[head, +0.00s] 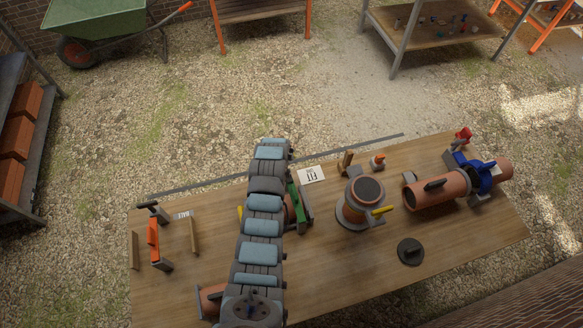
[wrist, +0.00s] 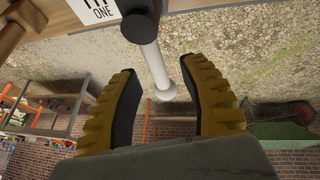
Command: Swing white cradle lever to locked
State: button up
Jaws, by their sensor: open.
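In the wrist view, the white lever (wrist: 154,62) runs from a dark pivot (wrist: 138,20) to a rounded white end. My gripper (wrist: 160,70) is open, with one yellow-and-black finger on each side of the lever. Gaps show between the lever and both fingers, and its rounded end reaches between them. In the head view, my arm covers the middle-left of the table, and I cannot make out the white lever there. A green part (head: 301,204) shows just right of the arm; I cannot tell whether it belongs to the cradle.
The wooden table (head: 340,285) also carries a pot-like clay piece (head: 362,207), a clay pipe with a blue clamp (head: 484,173), a black disc (head: 410,251) and an orange-handled tool (head: 154,233). A "FIT ONE" card (head: 311,174) lies near the arm. The front middle is clear.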

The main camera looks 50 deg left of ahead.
jog(key=p+v, duration=0.4)
jog(key=v, duration=0.4)
jog(key=shift+r+p, duration=0.15)
jog(key=shift+p, duration=0.25)
jog(key=shift+d, duration=0.1)
dwell(0.6)
